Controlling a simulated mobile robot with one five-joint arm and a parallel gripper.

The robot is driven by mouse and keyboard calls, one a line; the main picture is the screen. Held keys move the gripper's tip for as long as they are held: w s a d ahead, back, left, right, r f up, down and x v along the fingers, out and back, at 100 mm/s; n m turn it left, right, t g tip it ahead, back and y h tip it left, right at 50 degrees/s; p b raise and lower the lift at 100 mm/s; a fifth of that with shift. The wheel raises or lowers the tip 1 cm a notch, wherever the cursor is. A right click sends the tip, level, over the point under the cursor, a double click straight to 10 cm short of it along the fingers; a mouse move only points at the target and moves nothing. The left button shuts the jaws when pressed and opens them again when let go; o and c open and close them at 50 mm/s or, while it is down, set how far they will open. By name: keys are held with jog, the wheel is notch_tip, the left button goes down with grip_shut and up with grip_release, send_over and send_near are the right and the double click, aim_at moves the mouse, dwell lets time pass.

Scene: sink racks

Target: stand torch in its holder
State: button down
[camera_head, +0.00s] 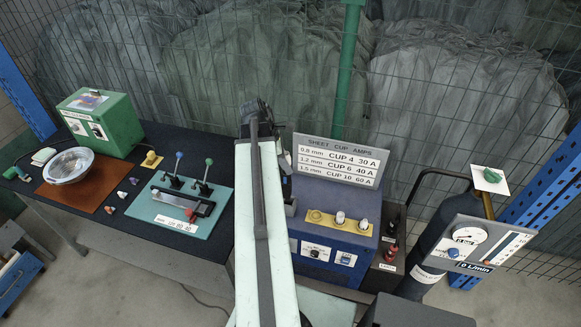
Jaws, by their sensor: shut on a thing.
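My arm reaches up the middle of the view, over the dark bench, and ends in my dark gripper (257,112) in front of the wire mesh. The gripper is seen from behind and its fingertips are hidden by the arm. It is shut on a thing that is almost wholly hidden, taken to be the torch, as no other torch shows. Dark parts (286,163) show just right of the arm, left of the blue welding machine. They may belong to the holder, but I cannot tell. Whether the torch touches the holder is hidden.
The blue machine (335,245) carries a sheet-cup-amps sign (338,160). A gas cylinder (432,240) with a flow meter (470,243) stands right. Left are a teal plate with levers (160,217), a metal bowl (69,166) and a green box (103,122). Mesh closes the back.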

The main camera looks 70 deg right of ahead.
aim_at(286, 181)
jog(key=shift+s+d, duration=0.25)
jog(key=shift+d, duration=0.1)
notch_tip(286, 181, down, 4)
jog(key=b, duration=0.4)
jog(key=shift+r, duration=0.2)
jog(key=shift+f, duration=0.15)
jog(key=c, duration=1.1)
grip_release()
